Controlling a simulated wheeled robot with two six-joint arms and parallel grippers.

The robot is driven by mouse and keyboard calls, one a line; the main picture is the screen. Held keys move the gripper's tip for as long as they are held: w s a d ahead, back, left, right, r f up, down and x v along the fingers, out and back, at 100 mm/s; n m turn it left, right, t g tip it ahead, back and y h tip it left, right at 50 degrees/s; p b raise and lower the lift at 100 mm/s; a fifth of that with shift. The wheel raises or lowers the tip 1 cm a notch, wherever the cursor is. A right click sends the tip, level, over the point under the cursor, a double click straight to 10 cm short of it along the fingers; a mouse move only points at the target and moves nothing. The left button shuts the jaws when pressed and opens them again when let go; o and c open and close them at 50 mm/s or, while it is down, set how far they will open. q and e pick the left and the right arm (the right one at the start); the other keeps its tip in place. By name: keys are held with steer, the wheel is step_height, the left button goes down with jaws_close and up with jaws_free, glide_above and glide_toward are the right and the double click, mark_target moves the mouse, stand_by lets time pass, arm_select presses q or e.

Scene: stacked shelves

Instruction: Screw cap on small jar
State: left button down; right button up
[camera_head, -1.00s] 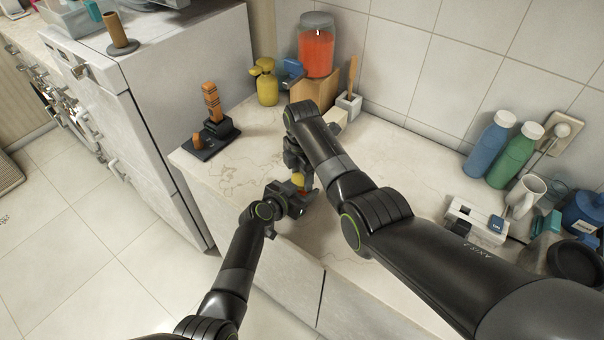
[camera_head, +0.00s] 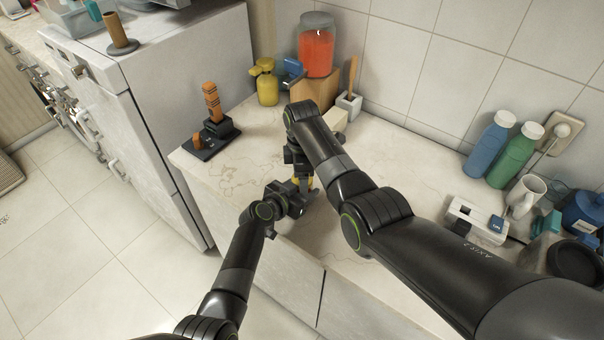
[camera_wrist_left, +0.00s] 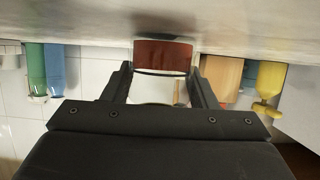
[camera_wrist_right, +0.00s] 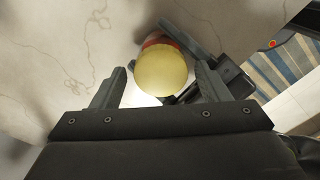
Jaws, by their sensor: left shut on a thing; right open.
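The small jar has clear glass and dark red contents; in the left wrist view the jar (camera_wrist_left: 163,58) appears upside down between my left fingers. My left gripper (camera_head: 303,198) is shut on it, low at the counter; it also shows in the left wrist view (camera_wrist_left: 165,88). The round yellow cap (camera_wrist_right: 161,70) sits over the jar, with a little red showing at its far edge. I cannot tell how tightly it sits. My right gripper (camera_wrist_right: 160,85) is open above, with its fingers on either side of the cap, apart from it. In the head view the arms mostly hide the jar.
A yellow spray bottle (camera_head: 267,88) and a red-filled container (camera_head: 316,50) on a wooden block stand behind. A black stand with an orange stack (camera_head: 212,103) is at the left. Blue (camera_head: 490,145) and green (camera_head: 514,155) bottles stand right.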

steer(key=shift+r, duration=2.3)
steer(key=shift+c, duration=0.3)
step_height(320, 180, up, 3)
steer(key=n, duration=0.5)
steer(key=shift+r, duration=0.2)
steer(key=shift+f, duration=4)
